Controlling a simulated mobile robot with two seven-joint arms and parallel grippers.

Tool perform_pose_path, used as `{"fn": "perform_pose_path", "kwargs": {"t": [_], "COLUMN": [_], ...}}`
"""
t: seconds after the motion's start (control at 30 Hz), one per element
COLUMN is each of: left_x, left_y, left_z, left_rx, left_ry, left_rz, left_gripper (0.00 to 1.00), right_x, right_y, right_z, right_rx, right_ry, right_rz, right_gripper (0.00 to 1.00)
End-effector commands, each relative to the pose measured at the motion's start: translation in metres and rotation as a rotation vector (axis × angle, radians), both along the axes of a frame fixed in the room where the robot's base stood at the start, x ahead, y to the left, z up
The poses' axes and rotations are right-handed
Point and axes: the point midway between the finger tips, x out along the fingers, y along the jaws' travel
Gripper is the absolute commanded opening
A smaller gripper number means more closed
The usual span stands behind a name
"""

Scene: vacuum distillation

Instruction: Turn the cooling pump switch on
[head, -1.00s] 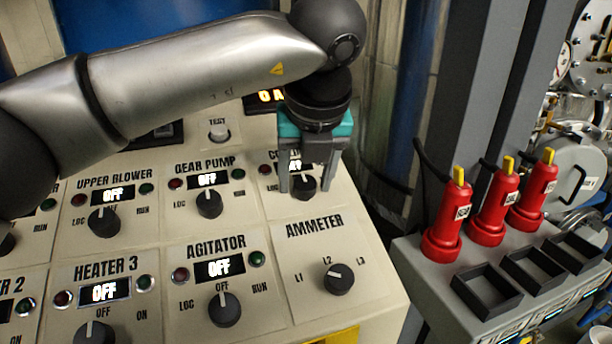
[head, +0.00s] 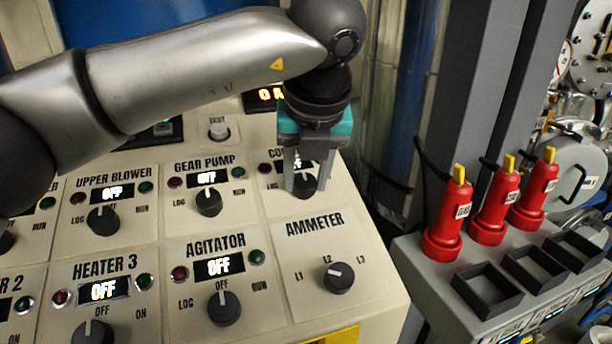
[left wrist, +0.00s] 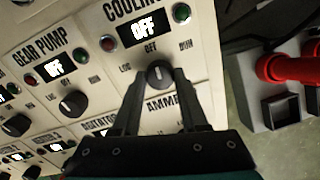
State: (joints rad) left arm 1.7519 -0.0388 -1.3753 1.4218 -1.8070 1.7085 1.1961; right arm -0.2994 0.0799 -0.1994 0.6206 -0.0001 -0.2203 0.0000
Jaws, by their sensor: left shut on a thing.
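The cooling pump switch is a black round knob (left wrist: 159,74) with a light pointer mark, below a display (left wrist: 138,30) that reads OFF in the left wrist view. The knob's pointer is at about the OFF position. A red lamp (left wrist: 107,43) and a green lamp (left wrist: 182,13) flank the display. My left gripper (head: 305,184) is at the knob, and its two fingers (left wrist: 157,82) close on the knob's sides. In the head view the gripper hides most of the cooling pump label, display and knob. My right gripper is not in view.
Neighbouring knobs are the gear pump (head: 209,202), the agitator (head: 224,308) and the ammeter (head: 338,278). Red handles (head: 448,220) stand on a grey box (head: 425,262) right of the panel, beside empty black trays (head: 487,290).

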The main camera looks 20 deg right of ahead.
Motion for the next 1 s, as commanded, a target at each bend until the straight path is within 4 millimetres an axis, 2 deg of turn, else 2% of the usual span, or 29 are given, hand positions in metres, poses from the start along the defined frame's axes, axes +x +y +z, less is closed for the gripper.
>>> {"fn": "perform_pose_path", "kwargs": {"t": [0.4,1.0], "left_x": [0.001,0.001], "left_y": [0.0,0.0], "left_z": [0.0,0.002], "left_rx": [0.119,0.307], "left_ry": [0.003,0.01], "left_rz": [-0.307,-0.783], "left_gripper": [0.0,0.0], "right_x": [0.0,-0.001], "right_y": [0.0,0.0], "right_z": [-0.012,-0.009], "right_rx": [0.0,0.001], "right_ry": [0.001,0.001], "right_rz": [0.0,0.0], "right_gripper": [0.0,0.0]}}
